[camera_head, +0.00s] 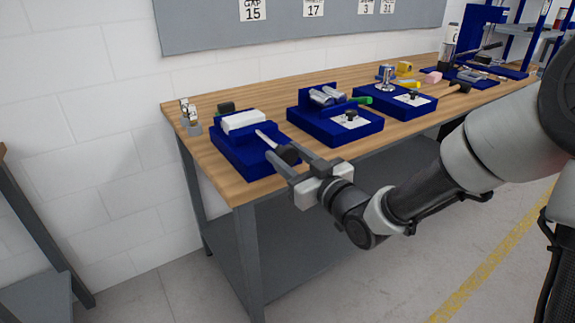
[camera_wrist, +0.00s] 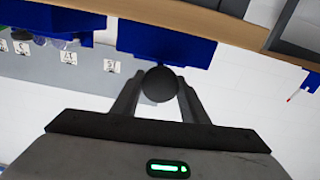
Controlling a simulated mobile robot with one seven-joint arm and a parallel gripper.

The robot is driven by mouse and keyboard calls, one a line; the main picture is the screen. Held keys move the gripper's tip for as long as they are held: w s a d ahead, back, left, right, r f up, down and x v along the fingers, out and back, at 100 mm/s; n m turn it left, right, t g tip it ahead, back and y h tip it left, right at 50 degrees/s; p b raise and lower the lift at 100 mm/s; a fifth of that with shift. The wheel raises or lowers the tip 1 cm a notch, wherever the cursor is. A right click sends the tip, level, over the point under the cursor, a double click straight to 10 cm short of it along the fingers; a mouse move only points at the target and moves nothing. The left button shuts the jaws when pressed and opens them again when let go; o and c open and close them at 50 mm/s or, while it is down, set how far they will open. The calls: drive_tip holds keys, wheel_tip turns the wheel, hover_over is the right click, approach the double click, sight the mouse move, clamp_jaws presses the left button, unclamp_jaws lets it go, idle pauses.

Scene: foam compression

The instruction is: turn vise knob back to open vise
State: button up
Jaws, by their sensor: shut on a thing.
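The vise is a blue block (camera_head: 238,161) at the near left end of the workbench, with a white foam piece (camera_head: 243,122) on its top. A metal screw rod (camera_head: 266,139) runs from it to a black knob (camera_head: 288,154) at its front. My gripper (camera_head: 284,162) is at the front edge of the bench with its fingers around the knob. In the wrist view the round dark knob (camera_wrist: 160,84) sits between the two fingertips, which press on its sides. The blue vise body (camera_wrist: 168,45) shows beyond it. Whether foam touches both jaws is hard to tell.
Two more blue fixtures (camera_head: 312,134) (camera_head: 392,109) stand to the right on the wooden bench (camera_head: 233,188). Small bottles (camera_head: 190,117) stand at the left end. A grey board (camera_head: 290,22) with number cards hangs on the wall. Floor in front of the bench is clear.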

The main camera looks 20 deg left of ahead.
drive_tip(key=n, duration=0.3)
drive_tip(key=shift+b, duration=0.3)
drive_tip(key=n, duration=0.3)
drive_tip(key=shift+n, duration=0.3)
drive_tip(key=n, duration=0.6)
drive_tip(key=shift+s+a+f, duration=0.1)
drive_tip(key=o, duration=1)
